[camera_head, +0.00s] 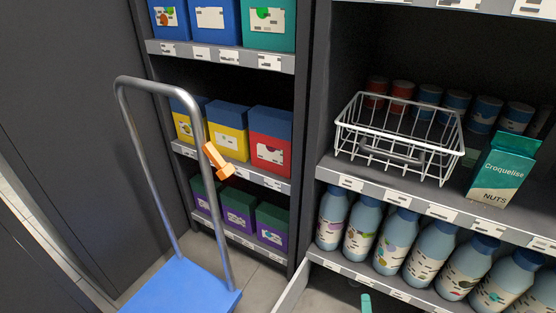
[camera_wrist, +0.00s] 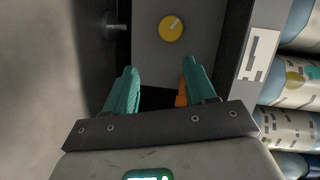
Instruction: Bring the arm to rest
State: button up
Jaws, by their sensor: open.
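My gripper shows in the wrist view (camera_wrist: 162,78) with its two teal fingers apart and nothing held between them. In the head view, only a teal fingertip (camera_head: 366,303) shows at the bottom edge, in front of the lower shelf of bottles; the rest of the gripper and the arm are out of the frame. In the wrist view, a grey surface with a round yellow disc (camera_wrist: 171,28) lies beyond the fingertips. A small orange piece (camera_wrist: 181,94) shows beside the right finger; I cannot tell what it is.
A white wire basket (camera_head: 390,152) and a teal nuts box (camera_head: 503,169) stand on the right shelf, above several bottles (camera_head: 396,241). A blue cart (camera_head: 185,290) with a metal handle, an orange piece (camera_head: 218,160) at it, stands left. Left shelves hold coloured boxes (camera_head: 270,137).

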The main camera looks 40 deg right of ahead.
jog(key=w+a+r+n+y+p, duration=0.1)
jog(key=w+a+r+n+y, duration=0.2)
jog(key=w+a+n+y, duration=0.3)
jog(key=w+a+r+n+y+p, duration=0.1)
jog(key=w+a+r+n+y, duration=0.3)
jog(key=a+n, duration=0.35)
jog(key=s+a+r+n+g+y, duration=0.3)
jog(key=s+a+r+n, duration=0.1)
jog(key=a+n, duration=0.15)
jog(key=s+a+r+n+g+p, duration=0.15)
jog(key=s+r+n+g, duration=0.45)
jog(key=s+r, duration=0.7)
notch_tip(320, 180, up, 37)
jog(key=p, duration=3.8)
jog(key=shift+s+a+h, duration=0.25)
jog(key=shift+s+h, duration=0.15)
jog(key=shift+s, duration=0.1)
